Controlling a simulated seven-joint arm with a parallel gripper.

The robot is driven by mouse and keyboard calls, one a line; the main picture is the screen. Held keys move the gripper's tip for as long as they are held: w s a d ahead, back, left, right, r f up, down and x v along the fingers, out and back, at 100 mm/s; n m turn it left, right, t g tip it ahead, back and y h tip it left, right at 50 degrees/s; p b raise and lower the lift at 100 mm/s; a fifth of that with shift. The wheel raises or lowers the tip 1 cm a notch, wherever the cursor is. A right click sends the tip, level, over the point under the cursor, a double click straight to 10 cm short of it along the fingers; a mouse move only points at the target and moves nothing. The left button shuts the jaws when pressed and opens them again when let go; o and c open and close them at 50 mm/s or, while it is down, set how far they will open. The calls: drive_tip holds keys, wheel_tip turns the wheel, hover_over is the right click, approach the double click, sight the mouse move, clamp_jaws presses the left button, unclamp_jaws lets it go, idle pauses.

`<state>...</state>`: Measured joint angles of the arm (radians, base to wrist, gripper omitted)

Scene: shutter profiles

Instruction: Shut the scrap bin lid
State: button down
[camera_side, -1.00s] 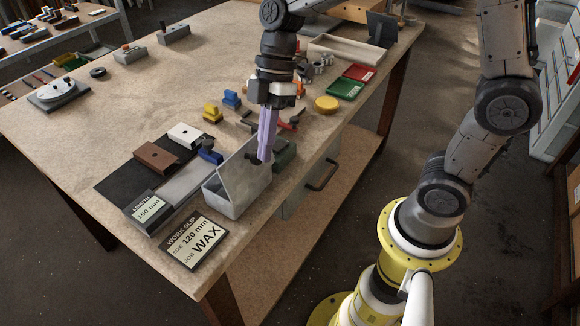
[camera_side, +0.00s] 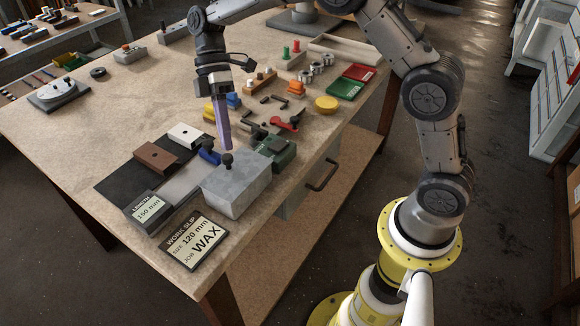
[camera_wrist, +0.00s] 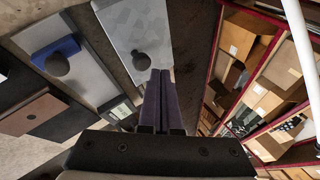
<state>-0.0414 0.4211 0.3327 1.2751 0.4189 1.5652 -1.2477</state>
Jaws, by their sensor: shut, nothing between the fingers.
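The scrap bin (camera_side: 236,197) is a grey metal box near the front edge of the workbench. Its lid (camera_side: 240,172) lies flat over the top, with a dark round knob (camera_side: 227,159) on it. In the wrist view the lid (camera_wrist: 128,25) and its knob (camera_wrist: 140,60) also show. My gripper (camera_side: 227,147) has purple fingers, pressed together and empty, pointing down just above the knob in the side view. In the wrist view the fingertips (camera_wrist: 161,75) appear beside the knob; I cannot tell whether they touch it.
The work slip (camera_side: 195,240) lies in front.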

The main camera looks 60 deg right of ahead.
sight(236, 167)
drive_tip(key=w+f, duration=0.2)
drive_tip(key=f, duration=0.1)
drive_tip(key=shift+w+f, duration=0.1)
drive_tip(key=shift+w, duration=0.15)
